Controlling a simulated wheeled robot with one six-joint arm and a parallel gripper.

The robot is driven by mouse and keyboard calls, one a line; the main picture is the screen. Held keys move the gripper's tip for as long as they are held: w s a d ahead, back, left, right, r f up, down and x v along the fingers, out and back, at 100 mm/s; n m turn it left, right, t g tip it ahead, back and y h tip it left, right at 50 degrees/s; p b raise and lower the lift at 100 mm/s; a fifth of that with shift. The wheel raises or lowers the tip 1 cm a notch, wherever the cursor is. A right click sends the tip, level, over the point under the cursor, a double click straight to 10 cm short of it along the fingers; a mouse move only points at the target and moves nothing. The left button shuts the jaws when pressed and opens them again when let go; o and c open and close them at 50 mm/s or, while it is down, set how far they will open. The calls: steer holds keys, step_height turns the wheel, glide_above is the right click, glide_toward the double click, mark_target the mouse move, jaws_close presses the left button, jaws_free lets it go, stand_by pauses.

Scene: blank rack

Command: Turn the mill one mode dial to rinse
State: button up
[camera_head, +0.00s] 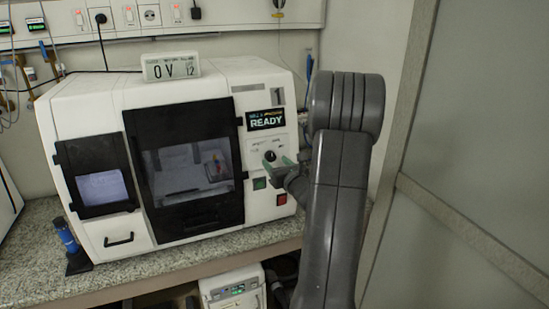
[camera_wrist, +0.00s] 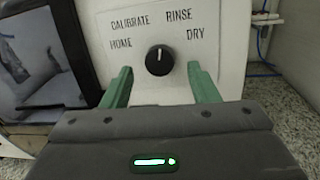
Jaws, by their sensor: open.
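The mode dial (camera_wrist: 159,61) is a round black knob on the white panel, with HOME, CALIBRATE, RINSE and DRY printed around it. Its pale mark points roughly straight up, between CALIBRATE and RINSE. The dial also shows in the head view (camera_head: 270,155), on the right side of the white mill (camera_head: 185,80), under a screen reading READY (camera_head: 266,120). My gripper (camera_wrist: 161,76) is open, its two green fingers apart on either side below the dial. I see no clear contact with the knob. In the head view my gripper (camera_head: 279,163) is just in front of the panel, partly hidden by my arm.
A green button (camera_head: 260,183) and a red button (camera_head: 281,199) sit below the dial. A dark-framed window (camera_head: 185,165) lies left of the panel. A blue tool (camera_head: 67,238) stands at the bench's left. A wall or door panel (camera_head: 480,130) is close on the right.

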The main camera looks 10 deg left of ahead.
mark_target(270, 157)
steer(key=shift+x, duration=1.05)
steer(key=c, duration=1)
steer(key=shift+o, duration=0.2)
steer(key=shift+f+m, duration=0.1)
steer(key=shift+m, duration=0.5)
steer(key=shift+m+b, duration=0.3)
steer(key=shift+b, duration=0.05)
steer(key=o, duration=1)
steer(key=shift+c, duration=0.2)
